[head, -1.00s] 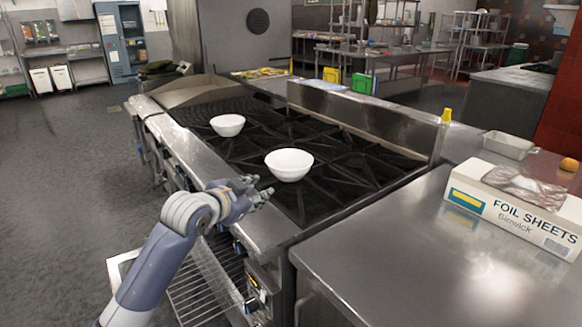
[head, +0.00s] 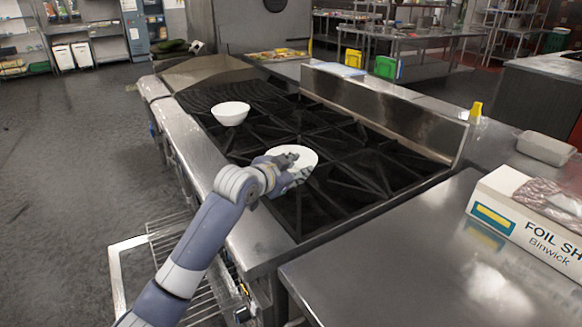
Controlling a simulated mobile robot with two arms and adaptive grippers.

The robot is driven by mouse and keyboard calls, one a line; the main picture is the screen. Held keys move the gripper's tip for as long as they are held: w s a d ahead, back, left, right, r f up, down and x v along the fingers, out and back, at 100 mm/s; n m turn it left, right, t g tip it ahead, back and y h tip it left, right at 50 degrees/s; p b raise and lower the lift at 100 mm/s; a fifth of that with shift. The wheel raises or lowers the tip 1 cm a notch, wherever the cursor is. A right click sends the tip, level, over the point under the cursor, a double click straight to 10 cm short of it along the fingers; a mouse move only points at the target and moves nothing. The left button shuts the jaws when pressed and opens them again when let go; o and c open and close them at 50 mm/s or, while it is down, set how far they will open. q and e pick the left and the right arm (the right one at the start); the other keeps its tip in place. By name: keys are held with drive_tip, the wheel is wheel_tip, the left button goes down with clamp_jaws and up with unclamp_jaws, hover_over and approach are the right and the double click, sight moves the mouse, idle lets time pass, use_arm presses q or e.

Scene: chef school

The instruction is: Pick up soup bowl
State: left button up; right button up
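Two white soup bowls are on the black stove grates. The farther bowl (head: 231,113) stands upright at the back left of the stove. The nearer bowl (head: 303,154) is near the middle of the stove, and its rim seems a little tilted. My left gripper (head: 288,172) is at the near side of this nearer bowl and overlaps it, hiding much of its front wall. Its fingers look close to or touching the bowl, but I cannot tell whether they are closed on it. My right gripper is not in view.
The stove (head: 365,165) has a raised steel back guard (head: 385,110). A steel counter (head: 400,265) on the right holds a foil sheets box (head: 525,215). A metal tray (head: 546,148) and a yellow bottle (head: 475,109) are farther back. A wire rack (head: 170,245) sticks out below the stove front.

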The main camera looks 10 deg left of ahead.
sight(314, 164)
use_arm(q)
drive_tip(key=shift+w+d+f, duration=0.15)
drive_tip(key=shift+w+f, duration=0.05)
drive_tip(key=shift+w, duration=0.15)
drive_tip(key=shift+w+d+f, duration=0.2)
drive_tip(key=shift+w+d, duration=0.05)
drive_tip(key=shift+w, duration=0.25)
drive_tip(key=x, duration=0.4)
drive_tip(key=shift+s+d+r+p, duration=0.1)
drive_tip(key=shift+s+d+p, duration=0.05)
drive_tip(key=shift+d+p, duration=0.2)
drive_tip(key=shift+w, duration=0.25)
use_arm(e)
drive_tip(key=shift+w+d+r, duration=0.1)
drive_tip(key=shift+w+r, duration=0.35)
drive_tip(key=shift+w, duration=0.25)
use_arm(q)
clamp_jaws()
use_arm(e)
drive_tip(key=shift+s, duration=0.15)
